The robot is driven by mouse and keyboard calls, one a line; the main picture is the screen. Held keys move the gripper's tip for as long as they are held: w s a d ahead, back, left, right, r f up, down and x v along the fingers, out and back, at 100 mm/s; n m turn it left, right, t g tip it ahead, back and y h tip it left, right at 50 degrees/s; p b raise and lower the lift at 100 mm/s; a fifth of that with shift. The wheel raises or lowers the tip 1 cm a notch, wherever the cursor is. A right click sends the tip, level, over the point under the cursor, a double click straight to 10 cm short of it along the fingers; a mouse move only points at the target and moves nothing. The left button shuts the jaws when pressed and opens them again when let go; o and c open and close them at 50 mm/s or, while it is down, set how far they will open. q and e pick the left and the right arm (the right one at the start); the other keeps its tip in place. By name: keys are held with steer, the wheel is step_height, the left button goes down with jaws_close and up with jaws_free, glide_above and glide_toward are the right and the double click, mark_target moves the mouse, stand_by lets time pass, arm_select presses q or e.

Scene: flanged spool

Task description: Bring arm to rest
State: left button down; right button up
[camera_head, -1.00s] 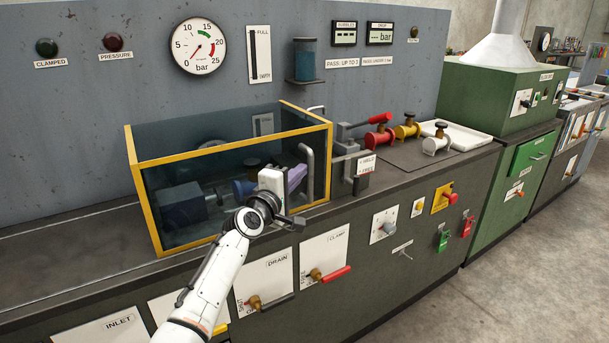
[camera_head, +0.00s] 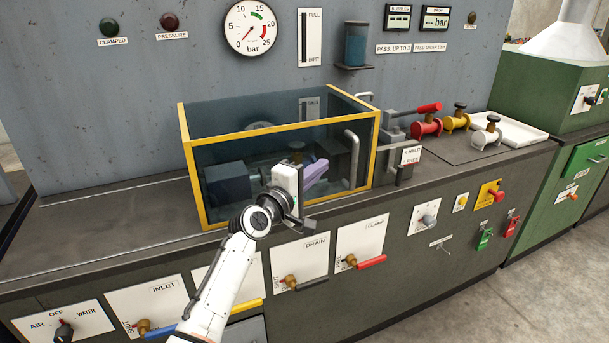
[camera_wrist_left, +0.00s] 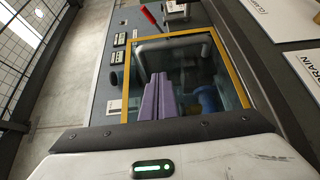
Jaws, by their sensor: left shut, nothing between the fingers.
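My left gripper (camera_head: 317,172) has purple fingers, which lie together with nothing between them. In the head view it is in front of the clear tank with the yellow frame (camera_head: 282,133), and its white arm rises from the bottom edge. The fingers also show in the left wrist view (camera_wrist_left: 158,98), against the tank's glazing (camera_wrist_left: 190,60). I cannot tell how far they are from the panel. My right gripper is not in view.
Red (camera_head: 426,126), yellow (camera_head: 457,119) and white (camera_head: 486,134) flanged pieces stand on the bench right of the tank, near a white tray (camera_head: 518,130). Valve levers, including the red clamp lever (camera_head: 371,262), stick out from the bench front below. The bench top left of the tank is clear.

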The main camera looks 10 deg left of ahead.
arm_select(q)
steer(key=s+a+f+m+g+y, duration=0.3)
steer(key=s+f+m, duration=0.4)
steer(key=s+f, duration=1.6)
steer(key=s+f+m+g, duration=0.2)
steer(key=s+f+m, duration=0.2)
steer(key=s, duration=0.7)
steer(key=s+f+m+g, duration=0.3)
steer(key=s+f+m, duration=0.2)
steer(key=s+f, duration=0.3)
steer(key=s, duration=0.3)
steer(key=shift+s+a+f, duration=0.15)
steer(key=shift+s+f, duration=0.1)
steer(key=shift+s, duration=0.1)
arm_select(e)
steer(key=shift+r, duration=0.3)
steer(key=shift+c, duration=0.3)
